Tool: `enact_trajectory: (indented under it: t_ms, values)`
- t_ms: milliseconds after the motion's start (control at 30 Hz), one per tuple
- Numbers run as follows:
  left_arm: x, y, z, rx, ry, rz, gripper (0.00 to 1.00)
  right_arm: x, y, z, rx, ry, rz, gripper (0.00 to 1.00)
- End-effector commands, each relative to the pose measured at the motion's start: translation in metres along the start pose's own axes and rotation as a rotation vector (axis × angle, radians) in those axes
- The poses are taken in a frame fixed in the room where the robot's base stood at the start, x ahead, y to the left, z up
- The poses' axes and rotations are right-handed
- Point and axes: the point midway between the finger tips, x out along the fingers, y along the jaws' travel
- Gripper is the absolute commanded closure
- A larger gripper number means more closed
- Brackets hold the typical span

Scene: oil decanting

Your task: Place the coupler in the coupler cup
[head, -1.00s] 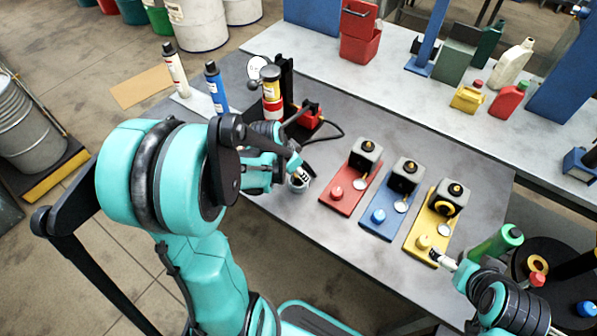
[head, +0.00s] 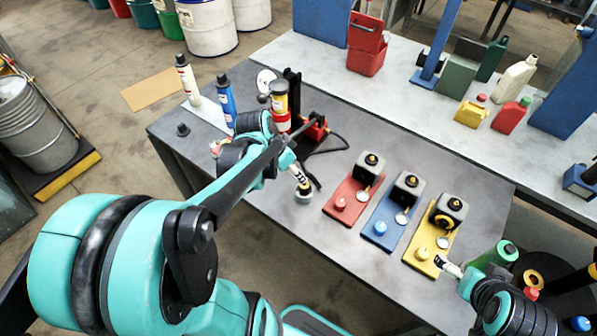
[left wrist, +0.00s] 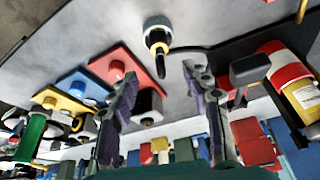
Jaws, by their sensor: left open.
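The coupler (left wrist: 158,42) shows in the left wrist view with its base in the small round grey coupler cup (left wrist: 156,22). Its dark tip points toward my gripper. The cup also shows in the head view (head: 303,197), on the grey table left of the red tray. My left gripper (left wrist: 160,78) is open, with its fingertips apart on either side of the coupler's tip and the cup beyond them. Nothing is held between the fingers. My right gripper (head: 447,266) is by the yellow tray at the right; its finger opening is too small to make out.
Red (head: 340,208), blue (head: 378,237) and yellow (head: 420,259) trays with pumps stand right of the cup. A red-and-yellow cylinder (head: 281,100) and a black hose (head: 325,150) are behind it. Two tubes (head: 187,80) stand at the back left. The front left of the table is clear.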

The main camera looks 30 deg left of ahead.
Motion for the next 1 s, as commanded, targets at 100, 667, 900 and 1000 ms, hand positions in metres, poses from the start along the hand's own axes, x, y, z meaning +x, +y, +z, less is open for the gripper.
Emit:
enact_trajectory:
  t_ms: [100,667,900,1000]
  values:
    - [-0.011,0.002,0.0,-0.002,0.001,-0.002,0.52,-0.003,0.0,-0.002,0.0,0.0,0.0,0.0]
    - [-0.065,0.128,-0.001,-0.259,0.187,-0.162,0.52,-0.003,0.0,-0.002,0.0,0.0,0.0,0.0]
    - [-0.069,0.137,0.0,-0.298,0.228,-0.165,0.52,-0.003,0.0,-0.002,0.0,0.0,0.0,0.0]
    - [-0.069,0.137,0.0,-0.298,0.228,-0.165,0.52,-0.003,0.0,-0.002,0.0,0.0,0.0,0.0]
